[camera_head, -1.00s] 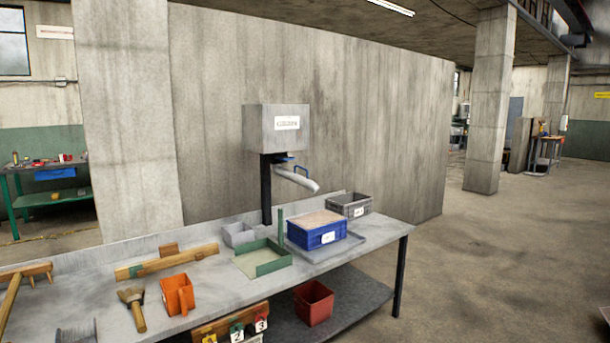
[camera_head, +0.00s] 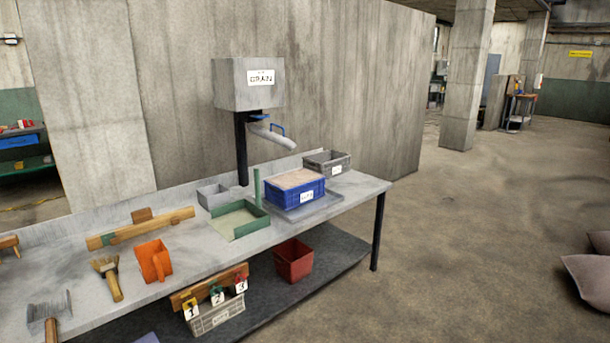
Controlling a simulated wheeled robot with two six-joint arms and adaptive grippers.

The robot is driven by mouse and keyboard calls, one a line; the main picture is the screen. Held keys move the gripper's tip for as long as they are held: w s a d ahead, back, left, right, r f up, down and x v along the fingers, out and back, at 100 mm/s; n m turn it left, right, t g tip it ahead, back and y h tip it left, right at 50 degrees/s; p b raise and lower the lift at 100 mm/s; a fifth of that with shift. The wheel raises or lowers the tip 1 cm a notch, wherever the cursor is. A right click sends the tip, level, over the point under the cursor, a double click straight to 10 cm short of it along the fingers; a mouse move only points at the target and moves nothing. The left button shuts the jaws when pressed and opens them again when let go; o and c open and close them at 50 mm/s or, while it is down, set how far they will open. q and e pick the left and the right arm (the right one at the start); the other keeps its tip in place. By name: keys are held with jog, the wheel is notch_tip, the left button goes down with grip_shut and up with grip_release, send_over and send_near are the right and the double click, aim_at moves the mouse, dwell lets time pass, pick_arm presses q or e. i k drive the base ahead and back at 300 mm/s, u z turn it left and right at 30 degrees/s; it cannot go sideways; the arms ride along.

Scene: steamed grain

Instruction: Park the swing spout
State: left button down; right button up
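The blue crate is filled level with a tan material and stands on a grey tray (camera_head: 332,205). Neither of my grippers is in the view.
The metal bench (camera_head: 100,268) also holds a green tray (camera_head: 238,222), a grey crate (camera_head: 327,162), an orange scoop (camera_head: 154,261), a brush (camera_head: 108,276) and a wooden bar (camera_head: 140,228). A red bin (camera_head: 293,261) stands on the lower shelf. Open floor lies right, with sacks (camera_head: 590,277).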

aim_at(281, 140)
jog(key=z, duration=0.7)
jog(key=i, duration=1.65)
jog(key=z, duration=0.3)
jog(key=i, duration=1.7)
jog(key=u, duration=0.75)
jog(key=i, duration=0.8)
jog(key=u, duration=0.35)
